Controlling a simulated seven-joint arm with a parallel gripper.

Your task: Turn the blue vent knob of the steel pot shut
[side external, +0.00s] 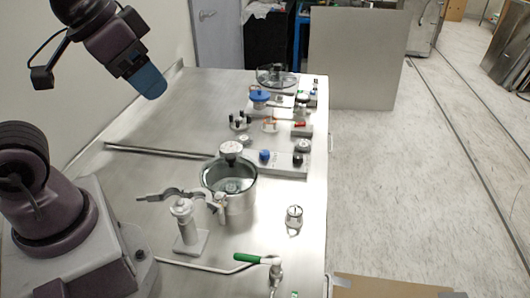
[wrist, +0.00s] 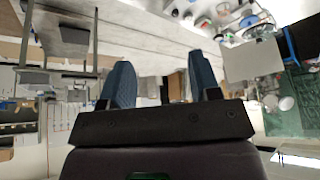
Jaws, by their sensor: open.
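The steel pot (side external: 240,203) stands on the table in the side external view, with a clear lid and a white top fitting. A small blue knob (side external: 265,156) sits on a steel plate just behind the pot, beside a black knob (side external: 298,159). I cannot tell how the blue knob is turned or whether it connects to the pot. My gripper (side external: 153,85) is raised at the upper left, well away from the pot and blue knob. In the wrist view my gripper (wrist: 160,78) is open, with nothing between its two blue fingers. The knob is not recognisable there.
A stand with a clamp (side external: 185,222) is left of the pot. A green-handled lever (side external: 247,257) and a small steel fitting (side external: 294,217) are in front. A larger blue handwheel (side external: 260,96) and several valves are farther back. The table's left rear is clear.

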